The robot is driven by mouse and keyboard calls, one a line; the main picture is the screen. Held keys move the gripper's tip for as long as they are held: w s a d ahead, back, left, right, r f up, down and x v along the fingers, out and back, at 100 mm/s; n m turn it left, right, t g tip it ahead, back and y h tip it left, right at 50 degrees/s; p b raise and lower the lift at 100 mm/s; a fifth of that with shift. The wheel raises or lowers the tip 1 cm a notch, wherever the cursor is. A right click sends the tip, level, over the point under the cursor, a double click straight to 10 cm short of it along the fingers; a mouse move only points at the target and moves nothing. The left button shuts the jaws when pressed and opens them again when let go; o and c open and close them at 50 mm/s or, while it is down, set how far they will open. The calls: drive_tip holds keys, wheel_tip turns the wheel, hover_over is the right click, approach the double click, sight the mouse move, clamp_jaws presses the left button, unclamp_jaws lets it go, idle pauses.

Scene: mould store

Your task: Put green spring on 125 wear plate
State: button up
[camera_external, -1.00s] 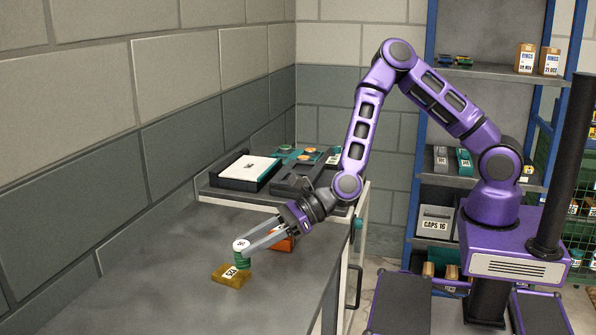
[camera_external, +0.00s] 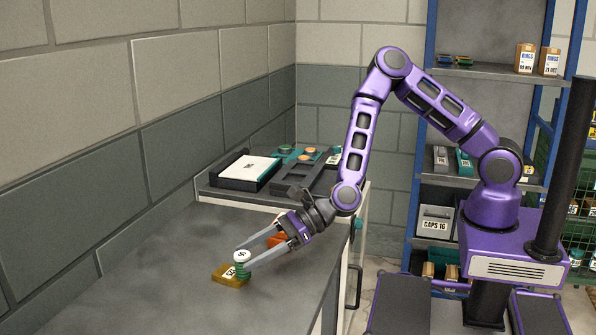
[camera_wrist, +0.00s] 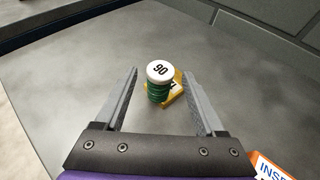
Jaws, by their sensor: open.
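The green spring (camera_external: 241,268) stands upright with a white top; the top reads 90 in the wrist view (camera_wrist: 158,92). It is at the right end of the brass-yellow wear plate (camera_external: 225,279), overlapping it in both views. I cannot make out whether its whole base rests on the plate. The plate lies on the grey bench, its label partly hidden by the spring in the wrist view (camera_wrist: 177,93). My gripper (camera_external: 246,257) is open, with one finger on each side of the spring and visible gaps in the wrist view (camera_wrist: 160,74).
An orange-and-white box (camera_external: 278,239) lies on the bench behind my fingers; its corner shows in the wrist view (camera_wrist: 270,167). The bench's left and front are clear.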

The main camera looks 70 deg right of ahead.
drive_tip(key=shift+r, duration=0.3)
drive_tip(key=p+v, duration=0.1)
drive_tip(key=v, duration=1.1)
drive_tip(key=shift+w, duration=0.1)
